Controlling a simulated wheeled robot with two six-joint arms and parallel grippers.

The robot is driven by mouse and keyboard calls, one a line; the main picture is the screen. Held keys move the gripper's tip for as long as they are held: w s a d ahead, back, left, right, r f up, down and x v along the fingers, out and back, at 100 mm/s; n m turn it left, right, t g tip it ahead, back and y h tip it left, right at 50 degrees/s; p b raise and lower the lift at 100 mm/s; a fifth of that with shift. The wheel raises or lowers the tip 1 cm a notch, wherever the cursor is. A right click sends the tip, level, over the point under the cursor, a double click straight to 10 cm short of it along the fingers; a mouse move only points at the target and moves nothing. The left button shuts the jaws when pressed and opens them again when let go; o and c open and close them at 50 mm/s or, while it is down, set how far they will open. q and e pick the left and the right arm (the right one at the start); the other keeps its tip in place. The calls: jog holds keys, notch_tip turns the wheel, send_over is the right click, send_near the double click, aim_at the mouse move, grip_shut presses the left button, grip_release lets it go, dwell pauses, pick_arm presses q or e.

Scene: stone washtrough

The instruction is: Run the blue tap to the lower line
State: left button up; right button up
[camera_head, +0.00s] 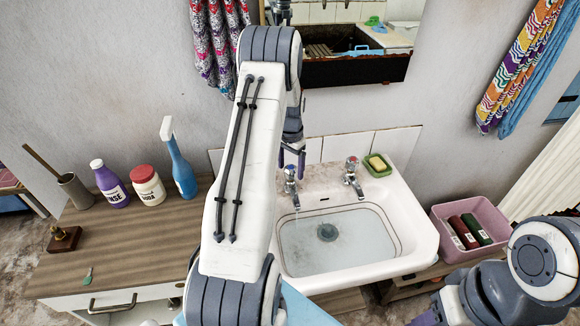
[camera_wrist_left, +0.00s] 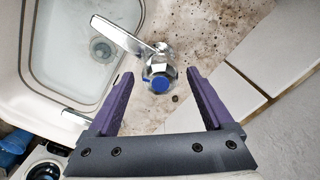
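The blue tap (camera_head: 290,181) is the left of two chrome taps at the back of the white basin (camera_head: 418,240). Dark lines (camera_head: 345,208) run around the basin's inner wall.
The red-capped tap (camera_head: 353,170) stands right of the blue one. A green soap dish (camera_head: 378,166) sits on the basin's back corner. Bottles, including a blue spray bottle (camera_head: 178,165), stand on the left counter. A pink crate (camera_head: 445,215) is at the right.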

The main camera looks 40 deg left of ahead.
pick_arm(q)
notch_tip(320, 180, up, 11)
jog(key=b, duration=0.1)
jog(key=shift+f+b, duration=0.2)
jog(key=shift+b, duration=0.15)
dwell(7.1)
